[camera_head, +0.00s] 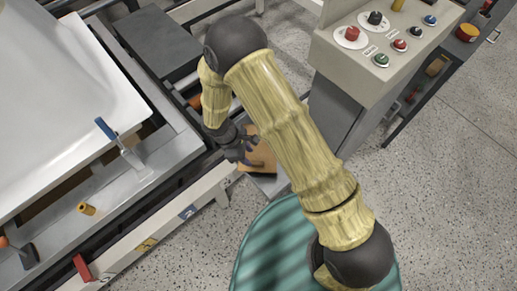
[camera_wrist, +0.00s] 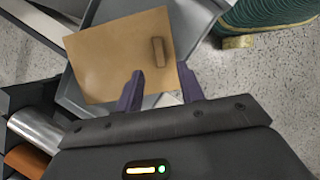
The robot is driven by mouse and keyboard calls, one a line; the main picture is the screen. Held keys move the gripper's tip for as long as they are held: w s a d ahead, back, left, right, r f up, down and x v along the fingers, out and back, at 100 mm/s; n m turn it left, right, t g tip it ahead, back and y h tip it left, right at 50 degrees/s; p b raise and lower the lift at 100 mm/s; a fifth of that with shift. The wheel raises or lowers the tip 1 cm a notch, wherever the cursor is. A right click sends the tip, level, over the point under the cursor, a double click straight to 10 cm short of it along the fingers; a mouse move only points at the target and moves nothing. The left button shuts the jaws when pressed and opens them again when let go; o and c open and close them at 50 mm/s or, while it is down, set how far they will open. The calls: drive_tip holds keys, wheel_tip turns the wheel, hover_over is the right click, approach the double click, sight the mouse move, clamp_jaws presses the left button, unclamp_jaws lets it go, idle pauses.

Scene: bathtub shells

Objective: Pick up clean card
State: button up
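A flat tan-brown board (camera_wrist: 110,60), which seems to be the clean card, lies on a grey tray-like surface (camera_wrist: 190,25) in the wrist view. A small brown bar (camera_wrist: 158,52) sits on its right part. My gripper (camera_wrist: 160,86) has two dark purple fingers spread apart, with nothing seen between them but the board's near edge and surface behind. The fingertips overlap the board's near edge in the picture; contact cannot be told. In the head view, my gripper (camera_head: 243,151) is over the board (camera_head: 262,158), which my arm partly hides.
A white tub shell (camera_head: 60,80) lies in a metal frame at left, with a blue-handled tool (camera_head: 108,130) on its edge. A control box with coloured buttons (camera_head: 380,45) stands at upper right. Metal and orange cylinders (camera_wrist: 35,130) lie at left in the wrist view.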

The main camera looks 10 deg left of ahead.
sight(257, 162)
drive_tip(key=shift+d+f, duration=0.15)
drive_tip(key=shift+f, duration=0.1)
drive_tip(key=shift+f, duration=0.1)
drive_tip(key=x, duration=0.5)
drive_tip(key=shift+d+b, duration=0.3)
drive_tip(key=shift+b, duration=0.05)
clamp_jaws()
